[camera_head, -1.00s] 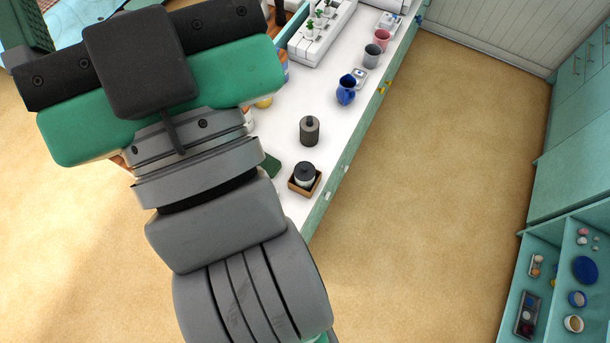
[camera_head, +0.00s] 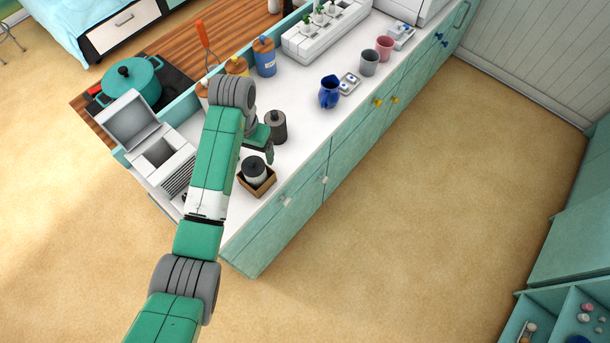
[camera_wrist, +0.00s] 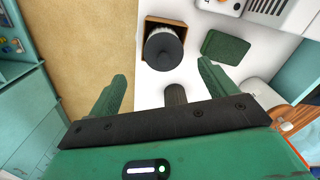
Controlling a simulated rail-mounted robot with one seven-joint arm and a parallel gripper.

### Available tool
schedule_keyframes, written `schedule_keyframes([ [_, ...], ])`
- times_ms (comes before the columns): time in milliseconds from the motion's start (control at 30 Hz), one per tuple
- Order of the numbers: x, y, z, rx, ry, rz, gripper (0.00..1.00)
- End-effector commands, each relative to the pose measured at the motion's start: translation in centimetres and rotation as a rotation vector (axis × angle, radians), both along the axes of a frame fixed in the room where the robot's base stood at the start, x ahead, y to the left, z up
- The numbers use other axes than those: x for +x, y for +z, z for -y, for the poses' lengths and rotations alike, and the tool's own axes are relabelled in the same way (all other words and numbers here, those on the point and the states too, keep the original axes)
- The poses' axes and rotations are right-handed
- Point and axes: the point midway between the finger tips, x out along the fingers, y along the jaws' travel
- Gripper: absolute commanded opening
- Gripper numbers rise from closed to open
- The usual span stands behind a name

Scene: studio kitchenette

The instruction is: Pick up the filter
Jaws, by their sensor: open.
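No label shows which item is the filter. A dark grey cylinder with a small knob (camera_head: 276,126) stands on the white counter; its dark end shows between my fingers in the wrist view (camera_wrist: 175,94), the rest hidden by my gripper. A black-topped item with a white lower part (camera_head: 255,168) sits in a small wooden box (camera_head: 259,190); it also shows in the wrist view (camera_wrist: 163,48), beyond my fingertips. My gripper (camera_wrist: 162,72) is open, its green fingers apart with nothing clasped. In the head view it is largely hidden behind my arm, near the cylinder.
A green pad (camera_wrist: 226,47) lies beside the box. A blue jug (camera_head: 329,92), a grey cup (camera_head: 369,63) and a pink cup (camera_head: 384,47) stand farther along the counter. Canisters (camera_head: 264,56) line the back edge. An open white appliance (camera_head: 160,155) is at left.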

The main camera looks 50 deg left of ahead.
Motion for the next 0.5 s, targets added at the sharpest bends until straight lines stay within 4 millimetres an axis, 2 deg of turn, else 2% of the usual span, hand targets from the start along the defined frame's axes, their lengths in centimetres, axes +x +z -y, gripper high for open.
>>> schedule_keyframes([
  [100,0.0,-0.2,0.0,-0.001,0.0,-0.002,0.84],
  [300,0.0,-2.5,0.0,0.001,-0.001,-0.001,0.84],
  [400,0.1,-2.8,0.0,0.001,-0.001,0.0,0.84],
  [500,0.0,-4.5,-0.2,0.0,0.0,-0.001,0.84],
])
